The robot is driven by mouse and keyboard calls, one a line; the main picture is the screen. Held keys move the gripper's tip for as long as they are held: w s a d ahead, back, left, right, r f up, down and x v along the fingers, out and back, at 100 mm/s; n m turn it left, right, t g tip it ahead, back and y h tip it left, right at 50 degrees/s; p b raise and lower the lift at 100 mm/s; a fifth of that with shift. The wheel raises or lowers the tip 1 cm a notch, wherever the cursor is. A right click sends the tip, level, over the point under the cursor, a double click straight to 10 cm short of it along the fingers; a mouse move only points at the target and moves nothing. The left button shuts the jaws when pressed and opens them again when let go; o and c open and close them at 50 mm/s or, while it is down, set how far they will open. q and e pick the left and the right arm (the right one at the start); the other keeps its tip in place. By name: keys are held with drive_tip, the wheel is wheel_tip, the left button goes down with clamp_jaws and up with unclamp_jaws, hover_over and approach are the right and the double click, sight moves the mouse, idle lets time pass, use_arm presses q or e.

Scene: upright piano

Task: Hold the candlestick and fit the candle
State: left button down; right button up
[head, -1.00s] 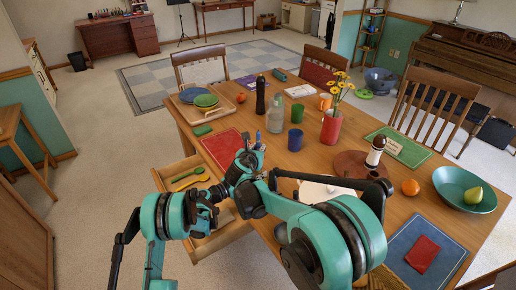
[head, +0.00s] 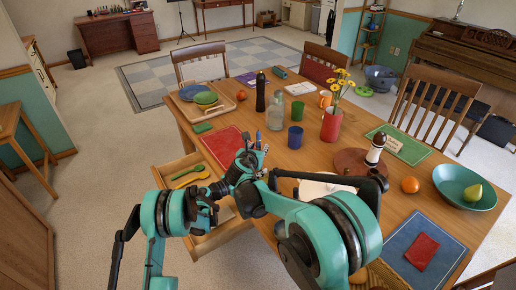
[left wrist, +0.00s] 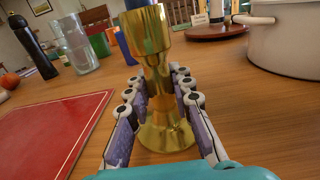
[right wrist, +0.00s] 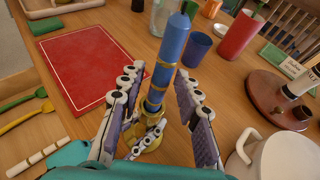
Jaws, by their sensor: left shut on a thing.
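The gold candlestick (left wrist: 160,128) stands upright on the wooden table in the left wrist view. My left gripper (left wrist: 157,82) is shut on its stem, below the cup. The blue candle (right wrist: 172,45) with gold bands rises from the candlestick's cup (right wrist: 150,125) in the right wrist view; how deep it sits is hidden. A bit of blue shows above the cup in the left wrist view. My right gripper (right wrist: 156,76) is open, with its fingers apart on both sides of the candle. In the head view, the candle tip (head: 258,136) shows just beyond my grippers.
A red mat (right wrist: 85,62) lies left of the candlestick. A white pot (left wrist: 290,45) stands close on the right. A blue cup (right wrist: 197,48), a glass bottle (head: 275,115) and a red vase (head: 331,125) stand beyond. An open drawer (head: 215,238) juts out at the table's left edge.

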drive_tip(key=v, duration=1.2)
use_arm(q)
drive_tip(key=c, duration=1.3)
unclamp_jaws()
drive_tip(key=shift+o, duration=0.2)
